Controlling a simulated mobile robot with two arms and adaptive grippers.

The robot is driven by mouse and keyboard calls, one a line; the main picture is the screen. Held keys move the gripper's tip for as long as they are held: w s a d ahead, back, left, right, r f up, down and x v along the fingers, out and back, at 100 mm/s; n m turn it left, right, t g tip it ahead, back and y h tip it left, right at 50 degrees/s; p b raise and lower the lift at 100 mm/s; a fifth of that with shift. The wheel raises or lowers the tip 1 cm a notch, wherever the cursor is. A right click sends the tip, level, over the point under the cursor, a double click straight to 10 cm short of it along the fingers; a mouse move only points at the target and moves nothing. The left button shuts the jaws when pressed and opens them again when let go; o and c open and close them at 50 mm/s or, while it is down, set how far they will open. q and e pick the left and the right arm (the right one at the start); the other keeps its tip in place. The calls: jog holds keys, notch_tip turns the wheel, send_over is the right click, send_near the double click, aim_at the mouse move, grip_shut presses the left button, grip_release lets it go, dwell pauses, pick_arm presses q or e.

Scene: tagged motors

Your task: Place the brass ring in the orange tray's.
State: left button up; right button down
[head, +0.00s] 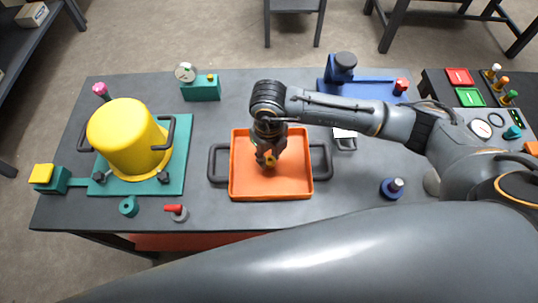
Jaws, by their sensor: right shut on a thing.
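The orange tray (243,190) lies near the middle of the grey table, with a dark handle on its left and right sides. My right gripper (267,158) points down over the inside of the tray, around its middle. It is shut on the brass ring (268,162), a small yellow-brass piece at the fingertips. The fingers partly hide the ring. I cannot tell whether the ring touches the tray floor. My left gripper is not in view.
A yellow cylinder (124,140) stands on a green base (180,150) at the left. A green block with a gauge (202,88) and a blue fixture (360,75) stand at the back. A blue knob-like piece (392,188) is right of the tray.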

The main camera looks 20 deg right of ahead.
jog(key=shift+f, duration=0.6)
jog(key=shift+f, duration=0.2)
jog(key=c, duration=1)
grip_release()
jog(key=shift+r, duration=0.15)
